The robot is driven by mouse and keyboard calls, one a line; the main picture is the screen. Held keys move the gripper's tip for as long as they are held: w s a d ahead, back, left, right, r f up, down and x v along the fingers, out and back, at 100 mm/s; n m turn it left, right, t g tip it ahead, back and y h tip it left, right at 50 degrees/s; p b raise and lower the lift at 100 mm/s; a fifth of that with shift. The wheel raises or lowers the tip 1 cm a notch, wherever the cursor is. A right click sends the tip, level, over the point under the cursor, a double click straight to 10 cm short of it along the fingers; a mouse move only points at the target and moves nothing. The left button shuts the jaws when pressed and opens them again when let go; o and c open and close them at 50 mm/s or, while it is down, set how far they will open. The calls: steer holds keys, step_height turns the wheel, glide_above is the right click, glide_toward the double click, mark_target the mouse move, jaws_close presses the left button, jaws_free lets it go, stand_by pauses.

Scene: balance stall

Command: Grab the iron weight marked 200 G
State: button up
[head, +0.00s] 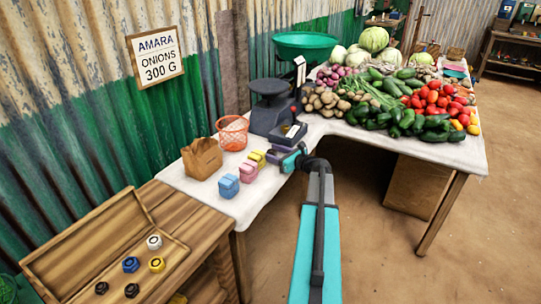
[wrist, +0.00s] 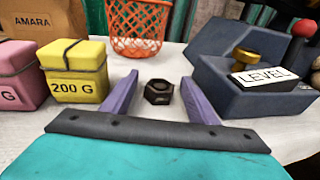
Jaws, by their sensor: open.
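A small dark hexagonal weight (wrist: 158,92) with a round hollow in its top stands upright on the white cloth in the wrist view. Any marking on it is too small to read. My gripper (wrist: 160,80) is open, its two purple fingers on either side of the weight, with gaps showing on both sides. In the head view my gripper (head: 276,154) is low over the cloth near the scale, and I cannot make out this weight there. A yellow wrapped block (wrist: 77,72) marked 200 G stands left of the fingers.
The scale's dark base with a LEVEL label (wrist: 265,77) is close on the right. An orange basket (wrist: 137,30) stands behind. Pink (head: 247,171) and blue (head: 228,186) blocks and a paper bag (head: 202,158) are left. A wooden box (head: 100,250) holds several small weights.

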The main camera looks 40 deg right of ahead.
mark_target(272, 151)
stand_by(0.5)
steer(key=c, duration=1.2)
steer(key=shift+r, duration=0.2)
steer(key=shift+r, duration=0.55)
step_height(272, 151, up, 2)
steer(key=shift+r, duration=0.1)
steer(key=s, duration=0.5)
steer(key=s+r, duration=0.1)
steer(key=s, duration=1)
steer(key=shift+a+r, duration=0.15)
steer(key=shift+r, duration=0.05)
